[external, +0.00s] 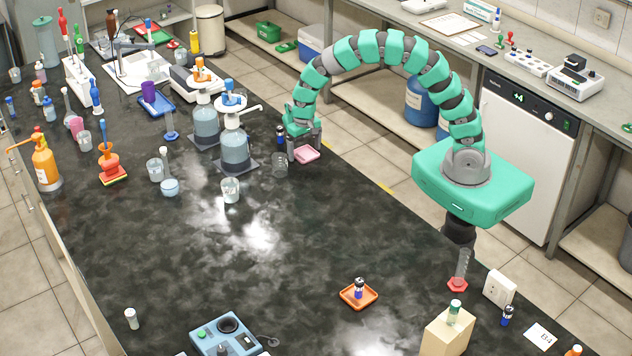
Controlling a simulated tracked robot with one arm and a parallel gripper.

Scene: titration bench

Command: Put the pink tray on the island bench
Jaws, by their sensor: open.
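The small pink tray (306,155) lies on the dark island bench (300,240), near its far right edge. My gripper (304,148) is open and low over the bench, right at the tray. Its fingers point down and partly cover the tray's back. I cannot tell whether the fingers touch the tray. A small dark-blue-capped vial (281,135) stands just left of my gripper.
A clear glass beaker (279,165) stands close to the left of the tray. Two dispenser bottles, one of them blue-topped (235,145), stand farther left. An orange tray (358,294) with a vial sits at the front. The bench's middle is clear.

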